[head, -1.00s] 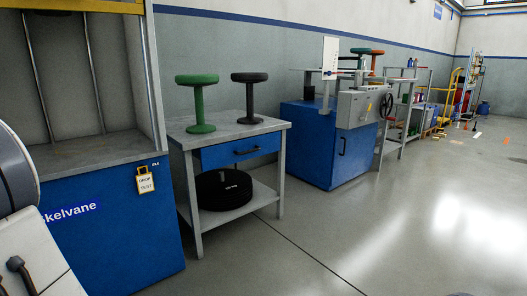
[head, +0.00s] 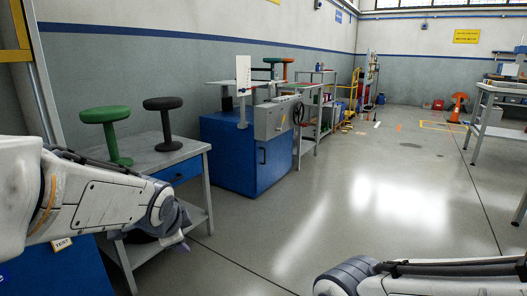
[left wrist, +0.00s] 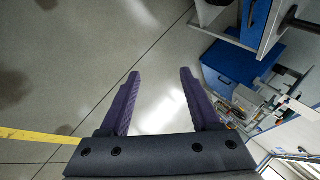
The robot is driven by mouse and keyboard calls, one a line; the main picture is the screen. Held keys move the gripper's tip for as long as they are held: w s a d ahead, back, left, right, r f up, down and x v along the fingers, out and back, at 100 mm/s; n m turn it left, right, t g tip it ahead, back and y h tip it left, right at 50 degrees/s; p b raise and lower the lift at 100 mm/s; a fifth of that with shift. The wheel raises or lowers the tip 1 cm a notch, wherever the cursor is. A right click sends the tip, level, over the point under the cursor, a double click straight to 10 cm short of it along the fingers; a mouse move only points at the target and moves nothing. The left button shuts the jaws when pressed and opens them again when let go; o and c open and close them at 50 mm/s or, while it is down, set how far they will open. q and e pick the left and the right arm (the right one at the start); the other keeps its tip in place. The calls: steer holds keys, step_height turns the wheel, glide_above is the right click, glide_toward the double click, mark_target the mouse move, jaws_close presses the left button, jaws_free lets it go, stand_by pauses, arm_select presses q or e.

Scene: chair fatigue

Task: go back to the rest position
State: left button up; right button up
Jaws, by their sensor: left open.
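My left arm comes in from the left in the head view, and my left gripper (head: 181,236) points down, partly hidden behind its own wrist. It is beside the front of the grey workbench (head: 195,150), apart from the stools on it. In the left wrist view the two purple fingers of my left gripper (left wrist: 159,78) stand wide apart with only floor between them. Part of my right arm shows at the lower right of the head view; its gripper is not in view.
A green stool (head: 106,115) and a black stool (head: 164,103) stand on the workbench. A blue machine cabinet (head: 225,150) is beyond it. A table (head: 497,90) stands at the far right. The floor (head: 360,200) in the middle is clear.

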arm_select(q)
steer(key=s+d+f+n+g+h+p, duration=0.1)
steer(key=s+d+n+g+h+p, duration=0.2)
steer(key=s+d, duration=0.75)
steer(key=s+d+n+g+p, duration=0.15)
steer(key=s+d+g, duration=0.25)
steer(key=s+d, duration=0.65)
step_height(320, 180, up, 38)
steer(key=s+a+p, duration=0.2)
steer(key=p, duration=3.6)
steer(key=shift+s+a+f+p, duration=0.25)
steer(key=shift+s+a+p, duration=0.05)
steer(key=shift+s+a, duration=0.1)
arm_select(e)
step_height(320, 180, up, 44)
steer(key=shift+r, duration=0.15)
arm_select(q)
steer(key=shift+c, duration=0.9)
steer(key=shift+a, duration=0.1)
steer(key=shift+c, duration=0.2)
arm_select(e)
steer(key=shift+a, duration=0.15)
